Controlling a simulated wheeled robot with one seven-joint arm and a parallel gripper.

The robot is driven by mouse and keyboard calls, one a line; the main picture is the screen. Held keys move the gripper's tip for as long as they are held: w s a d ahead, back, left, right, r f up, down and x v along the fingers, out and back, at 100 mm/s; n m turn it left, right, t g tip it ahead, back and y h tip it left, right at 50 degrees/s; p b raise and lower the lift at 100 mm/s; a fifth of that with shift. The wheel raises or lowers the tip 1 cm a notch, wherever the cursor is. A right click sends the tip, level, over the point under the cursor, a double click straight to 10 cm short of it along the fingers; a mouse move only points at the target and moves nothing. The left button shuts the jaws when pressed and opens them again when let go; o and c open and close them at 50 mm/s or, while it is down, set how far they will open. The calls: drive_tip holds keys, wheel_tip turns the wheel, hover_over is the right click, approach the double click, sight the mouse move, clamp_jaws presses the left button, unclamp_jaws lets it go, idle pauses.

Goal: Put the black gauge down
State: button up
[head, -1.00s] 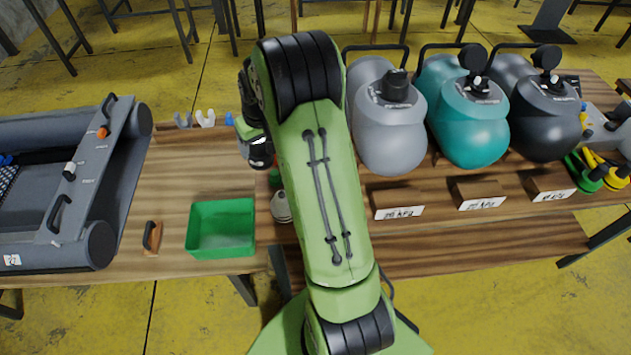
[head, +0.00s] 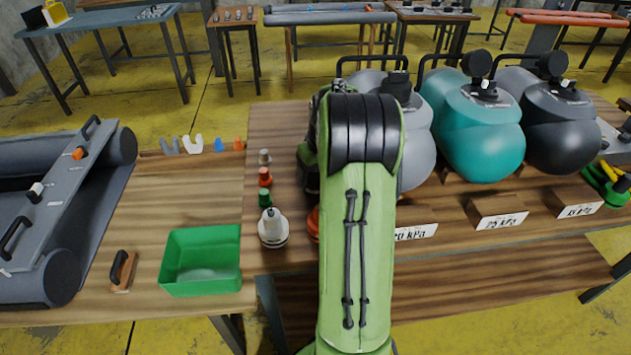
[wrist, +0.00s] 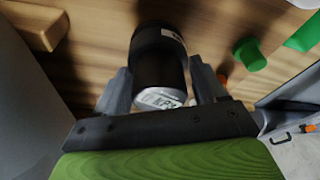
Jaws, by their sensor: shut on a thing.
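The black gauge (wrist: 158,58) is between the two fingers of my gripper (wrist: 160,88) in the wrist view, with its display face toward the camera. My gripper is shut on it, above or on the wooden tabletop; I cannot tell whether the gauge touches the wood. In the head view my green arm hides the gauge and most of the gripper, left of the grey boat-like canister.
A white gauge (head: 272,228) stands left of my arm, with an orange thing partly hidden beside it. Small grey, orange and green (head: 265,197) valve pieces stand behind it. A green bin (head: 201,268) is further left. Grey, teal (head: 480,130) and black inflated bodies stand right, behind labelled wooden blocks (head: 497,211).

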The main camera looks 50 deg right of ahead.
drive_tip(key=shift+f, duration=0.55)
drive_tip(key=o, duration=1.2)
drive_tip(key=d+p+v, duration=0.1)
drive_tip(key=p+v, duration=0.3)
drive_tip(key=v, duration=0.8)
drive_tip(key=a+r, duration=0.4)
drive_tip(key=a, duration=0.4)
drive_tip(key=s+a+r+n+t, duration=0.1)
drive_tip(key=s+a+r+n, duration=0.15)
drive_tip(key=a, duration=1.05)
drive_tip(key=s+a+f, duration=0.1)
drive_tip(key=s+a, duration=0.2)
drive_tip(key=s, duration=0.1)
drive_tip(key=s+a+t, duration=0.1)
drive_tip(key=s+a, duration=0.2)
drive_tip(key=s, duration=0.1)
drive_tip(key=s+a+f+t, duration=0.1)
drive_tip(key=s+a, duration=0.3)
drive_tip(key=s, duration=0.1)
drive_tip(key=shift+s+f+n+y, duration=0.1)
drive_tip(key=shift+f+n+y, duration=0.25)
drive_tip(key=shift+f+y, duration=0.05)
